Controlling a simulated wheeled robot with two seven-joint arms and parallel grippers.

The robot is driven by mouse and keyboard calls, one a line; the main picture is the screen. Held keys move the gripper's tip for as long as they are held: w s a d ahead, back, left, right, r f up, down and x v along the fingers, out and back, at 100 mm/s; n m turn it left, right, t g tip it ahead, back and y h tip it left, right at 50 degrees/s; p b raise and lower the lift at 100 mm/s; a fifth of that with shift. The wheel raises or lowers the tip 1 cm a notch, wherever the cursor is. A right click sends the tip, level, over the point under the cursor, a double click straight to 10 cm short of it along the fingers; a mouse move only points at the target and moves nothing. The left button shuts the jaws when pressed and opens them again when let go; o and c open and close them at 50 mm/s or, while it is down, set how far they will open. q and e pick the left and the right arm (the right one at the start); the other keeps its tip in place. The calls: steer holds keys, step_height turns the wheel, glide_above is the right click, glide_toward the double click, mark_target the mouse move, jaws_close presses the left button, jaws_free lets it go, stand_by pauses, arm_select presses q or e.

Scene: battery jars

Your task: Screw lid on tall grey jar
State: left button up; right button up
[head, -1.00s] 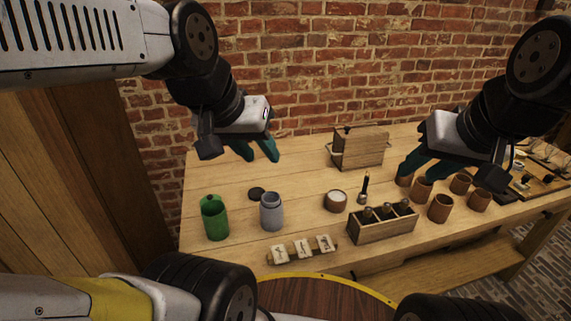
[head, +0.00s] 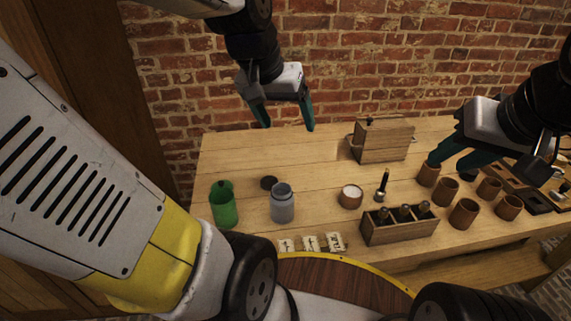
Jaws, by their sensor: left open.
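The tall grey jar (head: 283,205) stands upright and uncapped on the left part of the table. A dark round lid (head: 269,183) lies on the table just behind and left of it, apart from the jar. My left gripper (head: 289,126) is open and empty, in the air above the table's back edge, higher than the jar and lid. My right gripper (head: 446,168) is at the right, near the brown cups. Its fingers partly overlap in this view, so its opening is unclear.
A green jar (head: 223,208) stands left of the grey jar. A white-topped small jar (head: 350,197), a wooden box with bottles (head: 398,224), a lidded wooden box (head: 382,139) and several brown cups (head: 464,213) stand to the right. Small cards (head: 311,243) lie in front.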

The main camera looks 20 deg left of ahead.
arm_select(q)
steer(key=w+a+f+g, duration=0.3)
steer(key=w+a+f, duration=0.2)
steer(key=w+f, duration=0.5)
steer(key=g+y, duration=0.2)
glide_above(269, 181)
step_height(269, 181, down, 14)
steer(key=shift+w+f, duration=0.3)
steer(key=shift+f, duration=0.1)
steer(key=shift+f, duration=1.25)
steer(key=shift+f, duration=0.1)
steer(key=f, duration=0.5)
steer(key=shift+s, duration=0.35)
